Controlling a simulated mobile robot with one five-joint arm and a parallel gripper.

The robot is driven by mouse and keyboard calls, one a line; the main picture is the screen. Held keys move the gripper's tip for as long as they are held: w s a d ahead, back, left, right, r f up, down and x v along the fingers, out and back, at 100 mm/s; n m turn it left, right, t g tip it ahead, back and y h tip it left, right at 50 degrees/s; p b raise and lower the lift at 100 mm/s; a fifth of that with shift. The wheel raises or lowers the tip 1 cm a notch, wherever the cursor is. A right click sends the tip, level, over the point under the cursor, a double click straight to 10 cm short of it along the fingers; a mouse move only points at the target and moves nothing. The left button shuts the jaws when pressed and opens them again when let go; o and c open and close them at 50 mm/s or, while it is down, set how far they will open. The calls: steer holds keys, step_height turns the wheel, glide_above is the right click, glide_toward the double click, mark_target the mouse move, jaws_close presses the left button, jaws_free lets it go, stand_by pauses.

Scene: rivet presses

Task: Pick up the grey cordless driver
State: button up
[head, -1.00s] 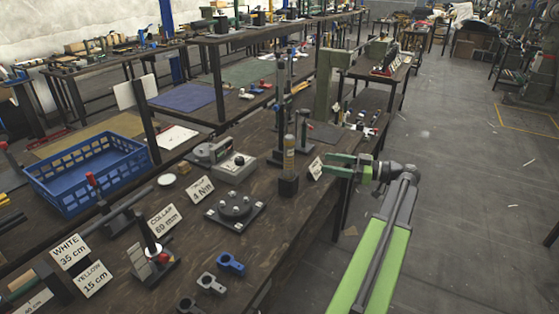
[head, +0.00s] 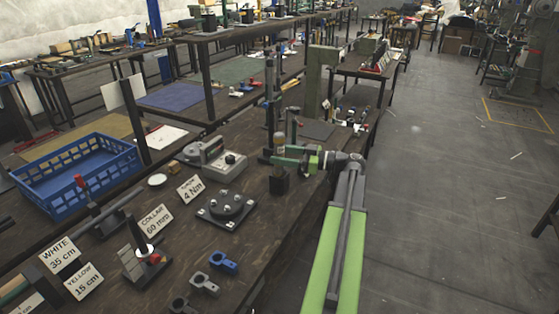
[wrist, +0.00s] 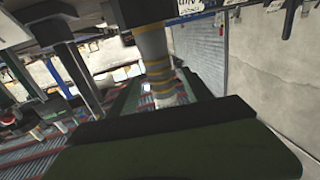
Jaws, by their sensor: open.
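The grey cordless driver (head: 280,140) stands upright at the right side of the bench, a cylinder with yellow bands above a dark block-shaped part (head: 279,183). My gripper (head: 280,158) is open at the driver's mid height, and a green jaw crosses in front and hides part of it. In the wrist view the banded grey cylinder (wrist: 157,62) appears inverted, with the dark part at the top. A large green and black jaw (wrist: 170,150) fills the bottom of that view. I cannot tell whether either jaw touches the driver.
A black post (head: 271,95) stands close behind the driver. A grey boxed gauge (head: 228,166) and a round fixture (head: 226,207) lie to its left, with a "4 Nm" card (head: 191,189). A blue clamp (head: 223,262) is nearer.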

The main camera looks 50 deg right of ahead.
steer(key=x, duration=0.4)
steer(key=shift+s+a, duration=0.1)
steer(key=shift+a, duration=0.1)
jaws_close()
